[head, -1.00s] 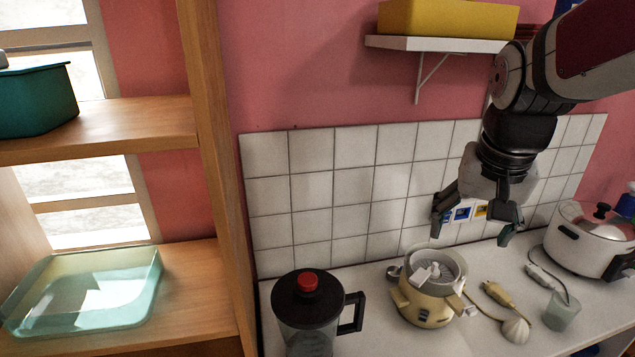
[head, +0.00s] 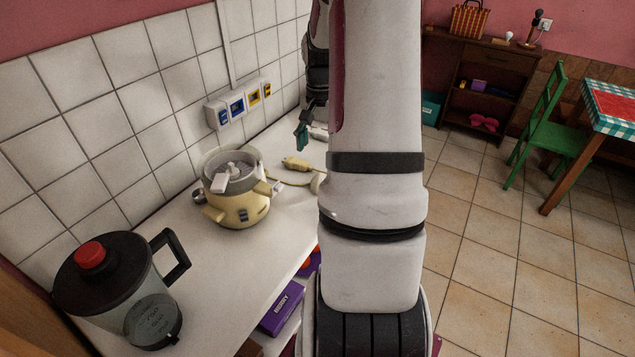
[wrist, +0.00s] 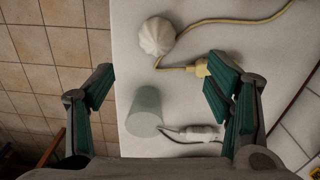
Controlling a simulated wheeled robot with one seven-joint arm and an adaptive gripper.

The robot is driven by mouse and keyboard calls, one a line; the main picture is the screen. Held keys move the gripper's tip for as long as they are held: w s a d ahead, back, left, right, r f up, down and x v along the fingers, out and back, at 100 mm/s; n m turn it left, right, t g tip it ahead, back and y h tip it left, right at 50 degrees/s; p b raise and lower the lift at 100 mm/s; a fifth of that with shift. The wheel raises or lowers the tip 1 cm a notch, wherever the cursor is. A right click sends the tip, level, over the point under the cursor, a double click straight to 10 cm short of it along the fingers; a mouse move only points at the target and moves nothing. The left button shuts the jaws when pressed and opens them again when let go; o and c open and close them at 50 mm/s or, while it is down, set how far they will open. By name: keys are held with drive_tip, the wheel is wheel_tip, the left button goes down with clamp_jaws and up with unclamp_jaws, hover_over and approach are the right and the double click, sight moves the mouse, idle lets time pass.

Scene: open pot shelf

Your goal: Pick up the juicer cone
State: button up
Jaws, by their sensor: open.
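The juicer cone (wrist: 155,38) is white and ribbed and lies on the white counter (wrist: 195,25) in the wrist view, near the counter's left edge there. My gripper (wrist: 160,88) is open, its green-padded fingers apart with nothing held. The cone is beyond the fingertips, toward the top of the picture, with no contact seen.
A yellow plug (wrist: 203,67) and white plug (wrist: 200,133) with cords lie close by. The cream juicer (head: 238,190) and lidded blender jug (head: 120,285) stand on the counter. Floor (head: 490,230) is open at right.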

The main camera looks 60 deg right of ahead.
wheel_tip(320, 180, down, 6)
drive_tip(key=shift+s+a+f+p, duration=0.15)
drive_tip(key=shift+f+p, duration=0.1)
drive_tip(key=shift+f, duration=1.1)
drive_tip(key=shift+s+a+f+p, duration=0.1)
drive_tip(key=shift+f+p, duration=0.1)
drive_tip(key=shift+f, duration=1.1)
drive_tip(key=shift+d, duration=0.1)
drive_tip(key=shift+c, duration=0.4)
drive_tip(key=c, duration=1.2)
